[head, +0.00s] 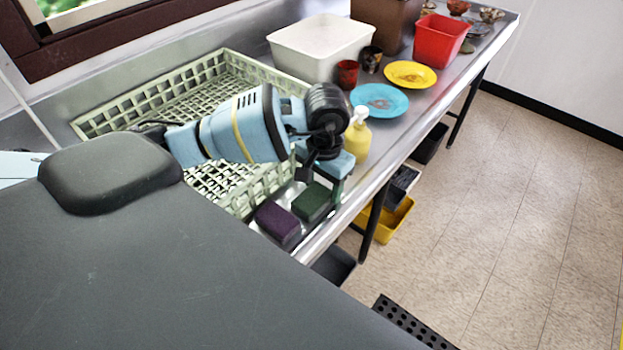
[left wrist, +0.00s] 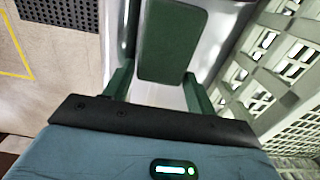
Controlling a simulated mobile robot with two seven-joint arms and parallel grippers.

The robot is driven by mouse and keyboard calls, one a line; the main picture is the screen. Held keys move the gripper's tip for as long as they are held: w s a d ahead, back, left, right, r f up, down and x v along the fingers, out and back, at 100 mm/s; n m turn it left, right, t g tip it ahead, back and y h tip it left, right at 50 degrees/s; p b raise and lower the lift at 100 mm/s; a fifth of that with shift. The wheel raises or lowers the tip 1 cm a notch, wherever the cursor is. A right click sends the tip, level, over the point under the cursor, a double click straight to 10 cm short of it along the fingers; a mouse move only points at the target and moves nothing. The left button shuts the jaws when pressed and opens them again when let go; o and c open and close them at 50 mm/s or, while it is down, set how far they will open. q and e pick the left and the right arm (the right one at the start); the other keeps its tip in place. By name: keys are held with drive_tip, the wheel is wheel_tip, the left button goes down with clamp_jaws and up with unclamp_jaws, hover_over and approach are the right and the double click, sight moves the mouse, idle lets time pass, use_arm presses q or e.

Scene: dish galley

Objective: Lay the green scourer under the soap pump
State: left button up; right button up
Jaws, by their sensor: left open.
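The green scourer (head: 312,203) lies flat on the steel counter near its front edge. In the left wrist view the green scourer (left wrist: 172,42) sits ahead of the fingertips, lined up with the gap between them. My left gripper (head: 321,184) is open and points down just above and behind the scourer; it also shows in the left wrist view (left wrist: 158,78), with nothing between its fingers. The yellow soap pump (head: 357,140) with a white top stands upright just beyond my left gripper, its lower part close to the gripper in the picture. My right gripper is not in view.
A purple block (head: 277,222) lies beside the scourer. A pale green dish rack (head: 255,195) stands left of them. Beyond the pump are a blue plate (head: 380,100), a yellow plate (head: 410,74), a red cup (head: 347,73) and a white tub (head: 318,50).

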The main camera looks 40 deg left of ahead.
use_arm(q)
drive_tip(key=shift+f, duration=0.1)
drive_tip(key=shift+c, duration=0.2)
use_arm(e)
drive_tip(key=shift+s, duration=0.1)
use_arm(q)
drive_tip(key=c, duration=0.6)
drive_tip(key=shift+c, duration=0.2)
